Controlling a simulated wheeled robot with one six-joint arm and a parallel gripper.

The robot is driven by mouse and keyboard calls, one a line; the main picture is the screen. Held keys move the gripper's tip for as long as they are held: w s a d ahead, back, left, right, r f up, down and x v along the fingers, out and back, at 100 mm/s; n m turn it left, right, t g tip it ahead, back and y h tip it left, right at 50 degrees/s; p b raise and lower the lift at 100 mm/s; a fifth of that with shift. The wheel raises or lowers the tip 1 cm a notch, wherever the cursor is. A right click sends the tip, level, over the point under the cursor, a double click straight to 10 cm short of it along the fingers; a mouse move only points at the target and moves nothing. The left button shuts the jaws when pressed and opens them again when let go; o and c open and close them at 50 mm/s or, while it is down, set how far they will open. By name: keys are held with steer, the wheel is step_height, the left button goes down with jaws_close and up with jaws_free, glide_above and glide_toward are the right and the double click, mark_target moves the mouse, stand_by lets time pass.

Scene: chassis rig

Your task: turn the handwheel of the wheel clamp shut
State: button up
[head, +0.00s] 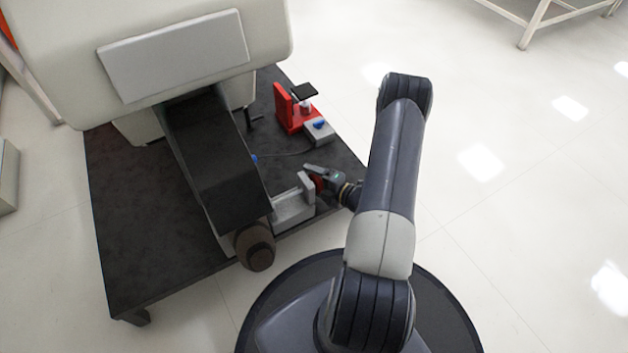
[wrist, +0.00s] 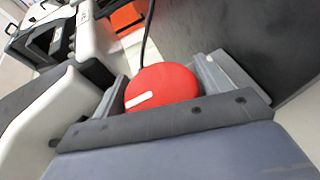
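The red round handwheel (wrist: 160,88) of the wheel clamp fills the middle of the wrist view, with a white mark on its lower left. My gripper (wrist: 165,85) has one finger on each side of it. Both fingers appear to meet the wheel's rim, so it looks shut on the wheel; the contact itself is partly hidden. In the head view, my gripper (head: 315,175) is at the grey clamp body (head: 307,188) near the bench's right edge.
The dark bench (head: 140,240) carries a large pale machine (head: 190,60) with a black sloping part (head: 215,150). A red stand (head: 290,108) and a small box with a blue knob (head: 320,127) stand behind my gripper. A thin cable runs across the bench. The floor to the right is open.

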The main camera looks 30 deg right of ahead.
steer(key=c, duration=0.7)
steer(key=shift+o, duration=0.2)
steer(key=g+p, duration=0.2)
steer(key=shift+r+m+g+p, duration=0.1)
steer(key=shift+m+g+p, duration=0.2)
steer(key=shift+m+p, duration=0.1)
steer(key=g+h+p, duration=0.1)
steer(key=g+p, duration=0.2)
steer(key=p, duration=0.1)
steer(key=shift+s+m, duration=0.2)
steer(key=shift+m, duration=0.2)
steer(key=g+p, duration=0.1)
steer(key=p, duration=0.1)
steer(key=g+p, duration=0.1)
steer(key=p, duration=0.1)
steer(key=g+p, duration=0.1)
steer(key=p, duration=0.1)
steer(key=shift+s+f+m+g+h, duration=0.2)
steer(key=shift+f+m+g+h, duration=0.1)
steer(key=shift+m, duration=0.1)
steer(key=shift+f+g+p, duration=0.1)
steer(key=shift+g+p, duration=0.2)
steer(key=shift+p, duration=0.2)
steer(key=shift+s+f, duration=0.1)
steer(key=shift+f, duration=0.1)
